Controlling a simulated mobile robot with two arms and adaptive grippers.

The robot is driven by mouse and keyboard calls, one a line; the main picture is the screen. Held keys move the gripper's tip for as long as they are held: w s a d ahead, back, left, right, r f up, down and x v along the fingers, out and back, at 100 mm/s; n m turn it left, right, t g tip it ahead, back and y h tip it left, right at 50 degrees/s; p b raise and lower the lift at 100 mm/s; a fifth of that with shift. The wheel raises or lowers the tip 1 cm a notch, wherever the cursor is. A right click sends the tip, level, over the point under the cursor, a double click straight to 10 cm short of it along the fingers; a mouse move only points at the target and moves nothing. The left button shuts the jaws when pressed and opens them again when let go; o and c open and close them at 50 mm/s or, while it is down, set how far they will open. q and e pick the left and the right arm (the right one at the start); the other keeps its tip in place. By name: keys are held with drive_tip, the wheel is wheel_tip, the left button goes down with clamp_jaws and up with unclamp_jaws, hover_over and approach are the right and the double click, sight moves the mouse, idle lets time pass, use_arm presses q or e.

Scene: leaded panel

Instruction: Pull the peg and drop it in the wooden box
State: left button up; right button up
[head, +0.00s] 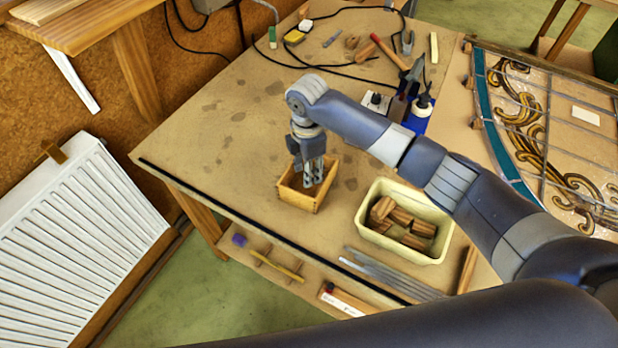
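The small open wooden box (288,193) stands near the front edge of the workbench. My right gripper (313,180) points down over it, with its fingertips inside or just above the opening. The fingers look close together, but I cannot make out whether anything is between them. Small brown wooden pieces that may be pegs sit along the left edge of the leaded panel, one by its middle (475,123) and one higher up (469,81). The inside of the box is partly hidden by the gripper. My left gripper is not in view.
A cream tub (439,255) with several wooden blocks stands right of the box, under my arm. Tools, cables and a blue holder (418,118) occupy the back. Metal strips (390,272) lie near the front edge. The bench left of the box is clear.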

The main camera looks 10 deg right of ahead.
wheel_tip(320, 180, up, 12)
idle(0.4)
